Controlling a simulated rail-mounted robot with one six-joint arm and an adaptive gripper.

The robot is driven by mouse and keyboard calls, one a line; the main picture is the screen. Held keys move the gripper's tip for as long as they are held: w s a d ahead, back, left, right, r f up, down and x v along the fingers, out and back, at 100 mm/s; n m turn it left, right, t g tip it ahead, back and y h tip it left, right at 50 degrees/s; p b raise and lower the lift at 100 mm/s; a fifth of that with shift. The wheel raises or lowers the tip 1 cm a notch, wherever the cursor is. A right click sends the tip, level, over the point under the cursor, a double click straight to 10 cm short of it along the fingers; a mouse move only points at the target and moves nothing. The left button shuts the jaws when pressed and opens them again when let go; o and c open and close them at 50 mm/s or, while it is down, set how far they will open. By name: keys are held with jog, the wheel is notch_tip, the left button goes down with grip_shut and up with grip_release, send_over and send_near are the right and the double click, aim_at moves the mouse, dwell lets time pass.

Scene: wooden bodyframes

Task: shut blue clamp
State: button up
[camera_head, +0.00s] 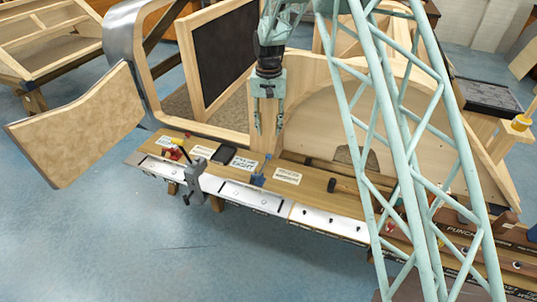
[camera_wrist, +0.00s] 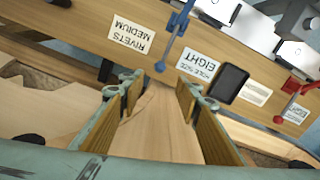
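The blue clamp (camera_head: 259,177) sits at the front edge of the wooden bench shelf, between two paper labels. My gripper (camera_head: 268,130) points down above and behind the clamp, in front of the wooden bodyframe. In the wrist view my gripper (camera_wrist: 157,92) has its two fingers wide apart, with pale wood visible between them. It is empty and apart from the clamp.
A red clamp (camera_head: 173,153) and a grey vise (camera_head: 193,178) are on the shelf's left end. A black tablet (camera_head: 224,154) lies beside labels. A dark-handled tool (camera_head: 345,187) lies to the right. Upright wooden bodyframe panels (camera_head: 330,110) stand close behind the shelf. The blue floor (camera_head: 150,240) in front is clear.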

jog(key=shift+f, duration=0.25)
dwell(0.3)
jog(key=shift+f+b, duration=0.95)
jog(key=shift+f, duration=5.8)
jog(key=shift+c, duration=0.7)
grip_shut()
